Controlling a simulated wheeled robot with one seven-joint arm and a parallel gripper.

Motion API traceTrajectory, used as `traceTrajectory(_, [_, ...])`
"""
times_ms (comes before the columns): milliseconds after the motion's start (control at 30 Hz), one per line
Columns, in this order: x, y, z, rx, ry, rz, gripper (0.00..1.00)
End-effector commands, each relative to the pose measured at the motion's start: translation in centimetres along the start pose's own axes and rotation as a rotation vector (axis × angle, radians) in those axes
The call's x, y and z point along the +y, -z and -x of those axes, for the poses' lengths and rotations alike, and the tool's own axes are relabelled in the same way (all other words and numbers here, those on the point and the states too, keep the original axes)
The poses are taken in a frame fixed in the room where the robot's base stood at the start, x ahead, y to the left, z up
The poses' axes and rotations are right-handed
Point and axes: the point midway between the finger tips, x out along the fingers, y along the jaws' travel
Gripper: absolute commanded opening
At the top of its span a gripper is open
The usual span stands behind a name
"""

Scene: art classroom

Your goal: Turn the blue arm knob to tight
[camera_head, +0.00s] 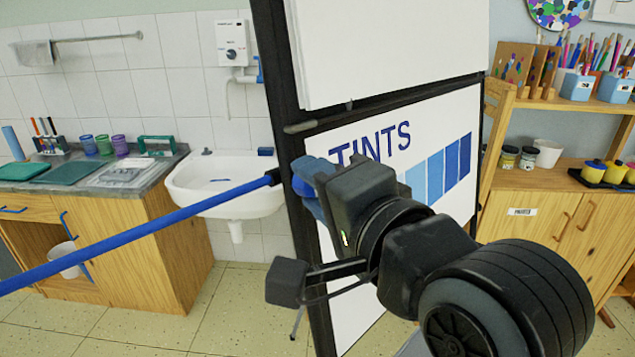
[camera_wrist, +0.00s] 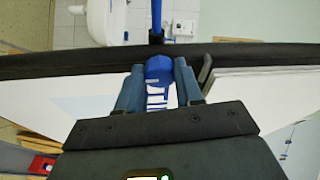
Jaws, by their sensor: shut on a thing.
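The blue knob (camera_wrist: 158,69) sits at the dark frame edge of the easel (camera_head: 276,80), where a long blue arm (camera_head: 140,231) joins. The arm reaches out to the left, sloping down. My gripper (camera_wrist: 159,72) is shut on the knob, one blue finger on each side of it. In the head view my gripper (camera_head: 312,175) is at the easel's left upright, and its fingers hide most of the knob. The blue arm (camera_wrist: 156,18) also shows beyond the knob in the wrist view. No tightness mark on the knob can be read.
The easel carries a white sheet and a TINTS board (camera_head: 380,135) close behind my gripper. A white sink (camera_head: 222,180) and a wooden counter (camera_head: 110,235) stand at the left. A wooden shelf unit (camera_head: 545,200) with paint pots stands at the right.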

Motion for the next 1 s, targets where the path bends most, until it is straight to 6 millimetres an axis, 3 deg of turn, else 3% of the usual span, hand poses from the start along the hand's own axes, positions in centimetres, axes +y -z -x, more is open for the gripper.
traceTrajectory(633, [0.01, 0.07, -0.02, 0.003, -0.014, -0.049, 0.05])
traceTrajectory(667, [0.01, 0.07, -0.02, 0.003, -0.014, -0.049, 0.38])
traceTrajectory(900, [-0.01, 0.05, -0.02, 0.002, -0.014, -0.048, 0.6])
traceTrajectory(1000, [-0.01, 0.04, -0.01, 0.002, -0.014, -0.048, 0.61])
